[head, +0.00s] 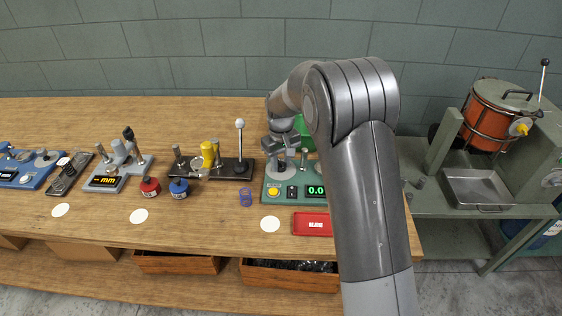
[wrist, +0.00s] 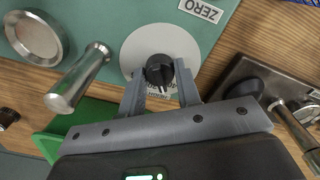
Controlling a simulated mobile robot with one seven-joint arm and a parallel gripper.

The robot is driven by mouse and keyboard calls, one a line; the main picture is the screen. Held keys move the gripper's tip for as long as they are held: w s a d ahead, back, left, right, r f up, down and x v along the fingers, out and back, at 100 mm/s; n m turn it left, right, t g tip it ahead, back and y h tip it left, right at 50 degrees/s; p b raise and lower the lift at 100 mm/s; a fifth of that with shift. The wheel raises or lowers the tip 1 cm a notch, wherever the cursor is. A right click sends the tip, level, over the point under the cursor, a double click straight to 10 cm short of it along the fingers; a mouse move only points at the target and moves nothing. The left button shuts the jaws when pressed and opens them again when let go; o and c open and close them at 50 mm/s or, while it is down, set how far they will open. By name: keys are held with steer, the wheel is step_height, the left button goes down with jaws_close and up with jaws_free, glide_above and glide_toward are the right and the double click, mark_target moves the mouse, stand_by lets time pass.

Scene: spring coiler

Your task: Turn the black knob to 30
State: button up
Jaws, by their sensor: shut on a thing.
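The black knob (wrist: 159,70) shows in the wrist view on a round white dial plate (wrist: 136,48) set in a green panel (wrist: 105,15). My gripper (wrist: 160,82) is shut on the knob, with one finger on each side of it. The dial's numbers and the knob's setting cannot be read. In the head view my gripper (head: 283,152) is over the back of the green machine (head: 268,185). The machine's display (head: 315,191) shows green digits starting 0.0, partly cut off by my arm.
A metal post (wrist: 80,78) and a round metal cup (wrist: 35,38) stand left of the knob in the wrist view. A black-based device with a lever (head: 240,165) stands left of the machine. A red tray (head: 312,223) lies in front.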

mark_target(281, 162)
steer(key=m, duration=0.6)
steer(key=shift+m, duration=0.3)
stand_by(0.4)
steer(key=o, duration=1)
steer(key=shift+c, duration=0.2)
steer(key=shift+r, duration=0.1)
step_height(281, 162, up, 10)
steer(key=shift+f, duration=0.25)
steer(key=shift+r, duration=0.6)
